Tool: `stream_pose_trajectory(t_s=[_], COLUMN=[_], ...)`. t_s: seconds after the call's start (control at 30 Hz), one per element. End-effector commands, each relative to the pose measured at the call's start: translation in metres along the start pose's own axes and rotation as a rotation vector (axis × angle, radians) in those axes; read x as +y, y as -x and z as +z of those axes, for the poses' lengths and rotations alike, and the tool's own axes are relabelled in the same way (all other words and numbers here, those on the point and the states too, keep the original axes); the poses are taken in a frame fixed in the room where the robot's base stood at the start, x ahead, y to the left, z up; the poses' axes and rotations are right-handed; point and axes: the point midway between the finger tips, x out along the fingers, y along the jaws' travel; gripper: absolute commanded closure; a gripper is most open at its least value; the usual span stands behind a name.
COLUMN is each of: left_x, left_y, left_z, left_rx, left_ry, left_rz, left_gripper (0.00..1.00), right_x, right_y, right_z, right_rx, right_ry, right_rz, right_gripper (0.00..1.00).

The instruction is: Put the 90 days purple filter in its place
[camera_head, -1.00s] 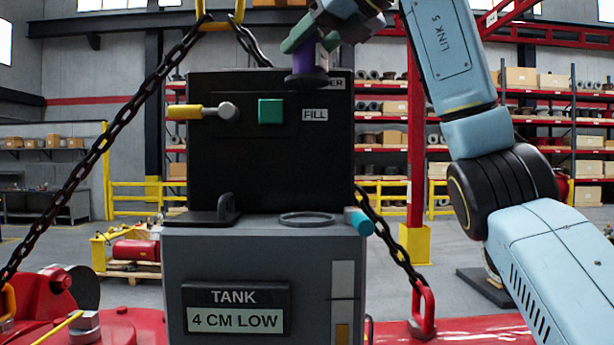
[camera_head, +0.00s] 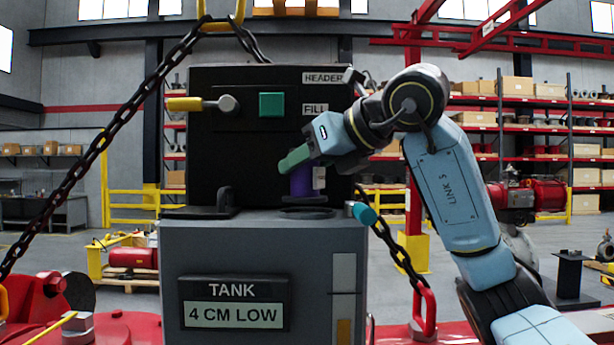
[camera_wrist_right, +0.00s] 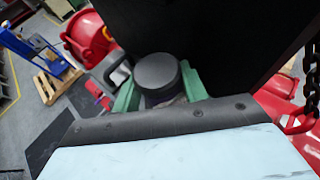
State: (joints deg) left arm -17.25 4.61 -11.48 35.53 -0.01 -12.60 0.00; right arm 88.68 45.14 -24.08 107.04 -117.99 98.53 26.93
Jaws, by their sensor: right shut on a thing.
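The purple filter (camera_head: 302,182) has a dark round base flange and a pale label on its right side. My right gripper (camera_head: 298,160), with green fingers, is shut on it. The filter is upright, just above the dark ring-shaped seat (camera_head: 307,213) on the grey tank top. Whether its base touches the seat cannot be told. In the right wrist view the filter's dark round cap (camera_wrist_right: 157,71) sits between the green fingers (camera_wrist_right: 160,92). The "90 days" text is not legible. My left gripper is not in view.
The black panel (camera_head: 235,150) stands behind the seat, with a yellow-handled lever (camera_head: 200,103) and a green square button (camera_head: 272,104). A black bracket (camera_head: 222,204) is left of the seat. A teal-capped stub (camera_head: 363,213) is at the right edge. Chains (camera_head: 95,165) flank the tank.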

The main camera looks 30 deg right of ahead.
Motion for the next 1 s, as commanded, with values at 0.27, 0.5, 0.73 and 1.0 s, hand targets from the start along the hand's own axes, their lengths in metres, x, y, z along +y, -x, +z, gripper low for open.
stream_pose_trajectory(t_s=[0.27, 0.5, 0.73, 1.0], left_x=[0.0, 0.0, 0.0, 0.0], left_y=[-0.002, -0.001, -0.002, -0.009], left_z=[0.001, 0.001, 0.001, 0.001], left_rx=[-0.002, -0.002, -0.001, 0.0], left_ry=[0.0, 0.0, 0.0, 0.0], left_rz=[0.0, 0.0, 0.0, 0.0], left_gripper=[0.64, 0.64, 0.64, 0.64], right_x=[0.0, 0.0, 0.0, 0.0], right_y=[-0.007, -0.007, -0.006, 0.029], right_z=[-0.018, -0.017, -0.017, -0.017], right_rx=[0.001, 0.001, 0.0, -0.007], right_ry=[0.0, 0.0, 0.0, 0.001], right_rz=[-0.001, 0.0, 0.0, -0.002], right_gripper=[0.82, 0.48, 0.48, 0.48])
